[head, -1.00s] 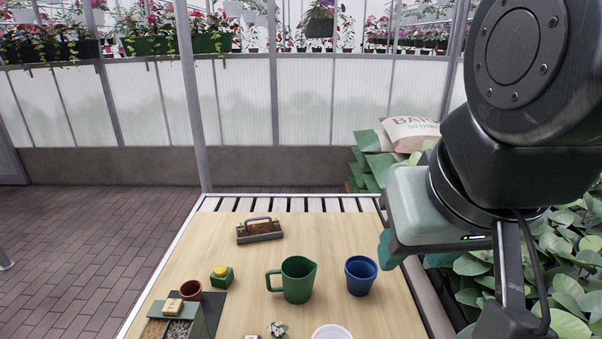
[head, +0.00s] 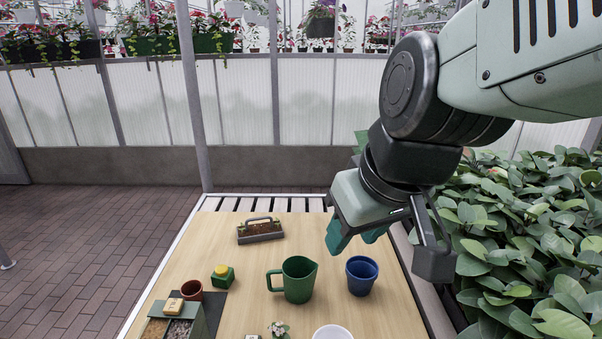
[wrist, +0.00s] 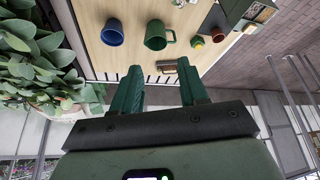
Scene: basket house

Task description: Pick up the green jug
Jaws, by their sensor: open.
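The green jug (head: 299,280) stands upright on the wooden table (head: 240,312), with its handle to the left and its spout to the right in the head view. In the wrist view the jug (wrist: 156,36) lies beyond the fingertips, with its handle to the right. My gripper (head: 353,240) is open and empty, above the table and to the right of the jug. Its two green fingers also show apart in the wrist view (wrist: 160,75). Nothing is between them.
A blue cup (head: 361,275) stands just right of the jug. A grey tool caddy (head: 260,231) is behind it. A green box with a yellow top (head: 222,276), a terracotta pot (head: 191,290) and a white bowl (head: 332,332) are nearby. Leafy plants (head: 530,240) crowd the right side.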

